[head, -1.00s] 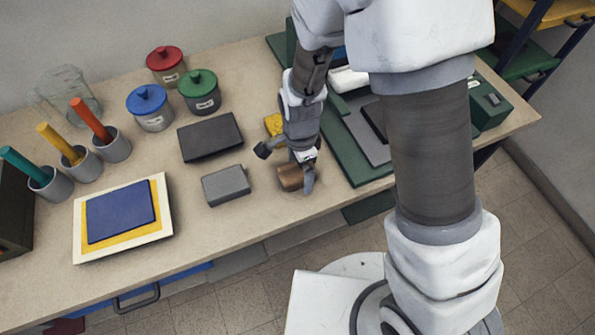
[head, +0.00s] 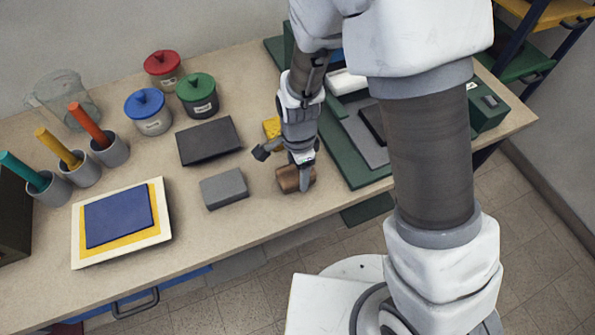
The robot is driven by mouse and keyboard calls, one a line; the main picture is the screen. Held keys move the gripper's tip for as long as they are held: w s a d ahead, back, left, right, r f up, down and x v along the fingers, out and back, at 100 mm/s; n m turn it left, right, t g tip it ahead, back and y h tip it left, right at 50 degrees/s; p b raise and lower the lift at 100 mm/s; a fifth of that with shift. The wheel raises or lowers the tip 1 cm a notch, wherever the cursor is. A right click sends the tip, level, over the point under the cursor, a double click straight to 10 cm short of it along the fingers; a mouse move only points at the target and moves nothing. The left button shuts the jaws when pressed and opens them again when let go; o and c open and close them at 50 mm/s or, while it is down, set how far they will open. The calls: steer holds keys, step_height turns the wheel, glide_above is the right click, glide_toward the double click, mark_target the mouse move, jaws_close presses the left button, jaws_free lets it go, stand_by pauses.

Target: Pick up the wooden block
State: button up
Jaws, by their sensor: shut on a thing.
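The wooden block (head: 288,181) is brown and sits near the front edge of the table, right of a grey block. My gripper (head: 300,180) reaches down over it from above and is shut on it. One finger shows on the near right side of the block; the other finger is hidden. I cannot tell whether the block touches the table.
A grey block (head: 224,189) and a dark slab (head: 208,141) lie to the left on the table (head: 255,215). A yellow block (head: 271,127) is just behind my gripper. Lidded jars (head: 153,116) and cups (head: 110,149) stand farther left.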

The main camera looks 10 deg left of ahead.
steer(key=r, duration=0.4)
steer(key=shift+d+r, duration=0.2)
steer(key=shift+d, duration=0.1)
steer(key=d+r, duration=0.6)
steer(key=d, duration=0.5)
steer(key=shift+r+p, duration=0.15)
steer(key=shift+p, duration=0.2)
steer(key=o, duration=0.9)
steer(key=c, duration=0.6)
steer(key=shift+d, duration=0.1)
steer(key=shift+c, duration=0.2)
